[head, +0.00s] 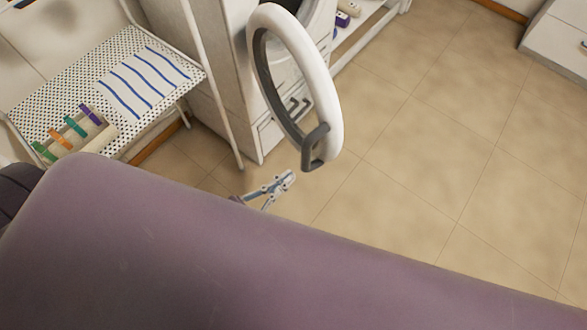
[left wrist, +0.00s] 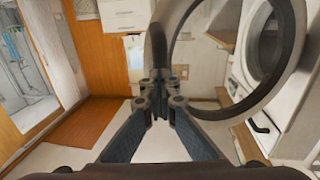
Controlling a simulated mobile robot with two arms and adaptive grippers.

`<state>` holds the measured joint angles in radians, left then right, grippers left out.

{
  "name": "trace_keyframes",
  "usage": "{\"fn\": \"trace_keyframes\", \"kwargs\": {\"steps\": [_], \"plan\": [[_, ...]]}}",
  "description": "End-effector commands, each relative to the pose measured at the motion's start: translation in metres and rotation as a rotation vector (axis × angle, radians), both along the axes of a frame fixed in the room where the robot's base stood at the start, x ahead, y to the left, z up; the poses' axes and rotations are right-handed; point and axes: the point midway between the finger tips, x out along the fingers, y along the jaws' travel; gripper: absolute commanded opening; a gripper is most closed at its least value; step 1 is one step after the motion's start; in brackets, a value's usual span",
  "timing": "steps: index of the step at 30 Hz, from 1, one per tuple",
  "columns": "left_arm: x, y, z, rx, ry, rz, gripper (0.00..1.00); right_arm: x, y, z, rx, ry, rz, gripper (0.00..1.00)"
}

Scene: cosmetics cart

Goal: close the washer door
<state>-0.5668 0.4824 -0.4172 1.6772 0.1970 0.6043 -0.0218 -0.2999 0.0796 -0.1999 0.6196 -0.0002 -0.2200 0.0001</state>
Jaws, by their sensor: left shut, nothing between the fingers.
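The washer door (head: 333,112) is a white ring with a dark grey inner rim, standing swung open from the white washer (head: 217,55) in the head view. A dark grey handle (head: 315,147) sits at its lower end. My left gripper (head: 290,176) is just below and left of that handle, shut and empty. In the left wrist view the shut fingertips (left wrist: 160,98) are in front of the large door ring (left wrist: 292,50), close to its left edge; I cannot tell whether they touch it. The washer's round opening (left wrist: 262,45) shows through the ring. My right gripper is in neither view.
A white drawer unit (head: 560,42) is at the far upper right. The tiled floor (head: 440,150) right of the door is clear.

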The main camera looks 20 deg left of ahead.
Motion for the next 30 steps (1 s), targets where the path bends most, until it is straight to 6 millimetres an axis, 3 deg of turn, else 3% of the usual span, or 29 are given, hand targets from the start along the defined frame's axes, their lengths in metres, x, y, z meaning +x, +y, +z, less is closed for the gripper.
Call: {"fn": "trace_keyframes", "kwargs": {"steps": [7,23,30], "plan": [[0.023,-0.013,0.000,0.000,0.001,0.000,0.00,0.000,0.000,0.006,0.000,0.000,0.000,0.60],[0.027,-0.016,-0.001,0.000,0.001,0.004,0.00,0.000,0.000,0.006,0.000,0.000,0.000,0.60],[0.042,-0.034,0.000,-0.006,0.000,0.048,0.00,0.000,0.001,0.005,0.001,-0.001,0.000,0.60]]}}
